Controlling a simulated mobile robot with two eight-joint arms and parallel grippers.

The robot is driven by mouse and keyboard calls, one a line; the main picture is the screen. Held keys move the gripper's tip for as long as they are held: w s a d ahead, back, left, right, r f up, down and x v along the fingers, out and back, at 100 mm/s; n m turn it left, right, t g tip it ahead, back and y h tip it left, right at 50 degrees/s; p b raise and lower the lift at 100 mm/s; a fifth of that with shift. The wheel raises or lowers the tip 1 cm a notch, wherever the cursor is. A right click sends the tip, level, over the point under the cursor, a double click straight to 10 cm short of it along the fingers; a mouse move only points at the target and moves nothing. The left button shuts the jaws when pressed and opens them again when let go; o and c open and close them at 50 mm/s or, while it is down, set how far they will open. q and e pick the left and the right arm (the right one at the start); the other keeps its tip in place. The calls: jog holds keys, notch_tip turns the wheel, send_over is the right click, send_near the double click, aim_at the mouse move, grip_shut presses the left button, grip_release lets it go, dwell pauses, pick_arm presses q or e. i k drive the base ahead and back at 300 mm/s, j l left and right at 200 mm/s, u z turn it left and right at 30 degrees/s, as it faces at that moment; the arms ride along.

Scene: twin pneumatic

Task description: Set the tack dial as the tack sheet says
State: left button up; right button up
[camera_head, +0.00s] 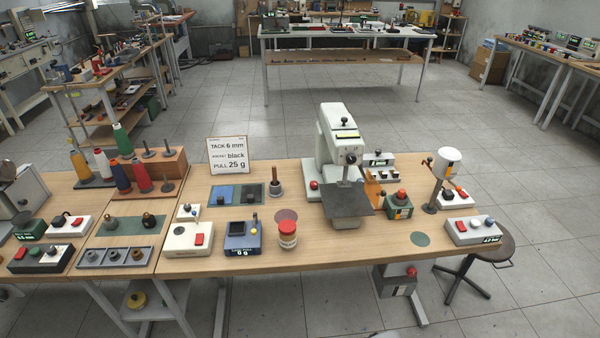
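The white tack sheet (228,155) stands upright at the back of the wooden table. It reads "TACK 6 mm", a small word I cannot read clearly followed by "black", and "PULL 25 g". A pale machine (328,140) stands right of it. A round dark dial (351,157) sits on the machine's front face, below a thin yellow-green strip (347,136). Its setting is too small to read, and I cannot tell for sure that it is the tack dial. Neither of my grippers is in view.
The wooden table (340,254) also holds a blue gauge reading "0 g" (243,239), a red-lidded jar (288,235), a green box with a red button (399,206) and a white lamp-like post (446,163). Thread cones (123,140) stand left. A stool (490,250) is at the right.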

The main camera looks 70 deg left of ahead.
aim_at(351, 159)
jog(key=u, duration=2.25)
